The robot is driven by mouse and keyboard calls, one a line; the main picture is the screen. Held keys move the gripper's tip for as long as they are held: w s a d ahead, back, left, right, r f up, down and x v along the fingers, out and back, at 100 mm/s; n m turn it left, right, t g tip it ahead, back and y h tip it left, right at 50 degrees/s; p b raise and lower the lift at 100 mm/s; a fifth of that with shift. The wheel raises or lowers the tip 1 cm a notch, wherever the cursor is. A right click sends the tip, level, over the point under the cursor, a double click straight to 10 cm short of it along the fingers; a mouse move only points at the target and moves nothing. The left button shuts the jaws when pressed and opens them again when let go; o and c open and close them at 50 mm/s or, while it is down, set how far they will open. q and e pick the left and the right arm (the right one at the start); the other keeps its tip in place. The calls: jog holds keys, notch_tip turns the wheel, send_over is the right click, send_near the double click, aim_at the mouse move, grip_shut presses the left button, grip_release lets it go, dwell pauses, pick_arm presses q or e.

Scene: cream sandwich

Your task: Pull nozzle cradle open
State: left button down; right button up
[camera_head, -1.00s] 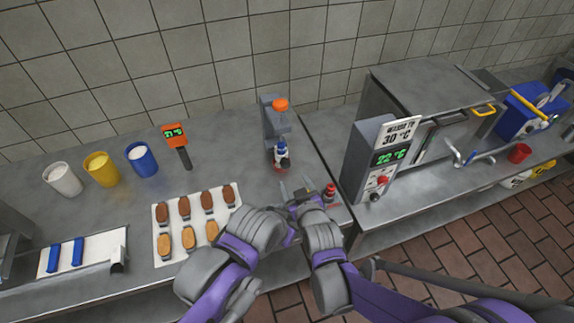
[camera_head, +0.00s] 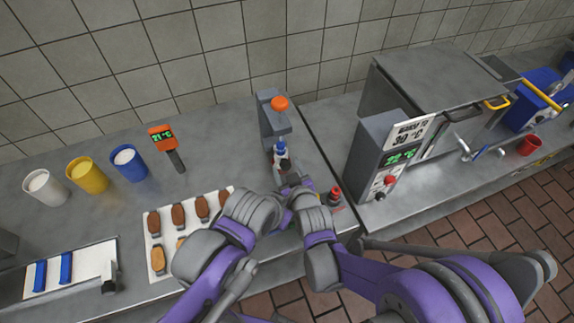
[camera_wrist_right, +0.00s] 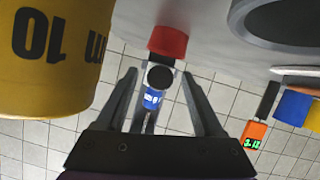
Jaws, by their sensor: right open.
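The grey nozzle stand (camera_head: 268,125) with an orange knob (camera_head: 280,103) stands near the counter's right end. A blue and white nozzle part (camera_head: 281,152) is at its front. In the right wrist view, the blue-banded part (camera_wrist_right: 152,100) with a black round end shows between my right gripper's fingers (camera_wrist_right: 160,95), which are spread apart with no visible contact. A red part (camera_wrist_right: 167,41) lies just beyond it. In the head view my right gripper (camera_head: 291,184) is just in front of the stand. My left arm reaches close beside it; its fingertips are hidden. I cannot tell which piece is the cradle.
A red bottle-like item (camera_head: 334,195) stands right of my grippers. A yellow object marked 10 (camera_wrist_right: 50,50) fills the wrist view's upper left. A tray of brown pieces (camera_head: 148,217), a thermometer (camera_head: 163,138) and cups (camera_head: 88,175) lie left. A warmer (camera_head: 381,150) stands right.

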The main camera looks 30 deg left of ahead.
jog(key=shift+s+d, duration=0.1)
jog(key=shift+c, duration=0.9)
grip_shut()
dwell(0.4)
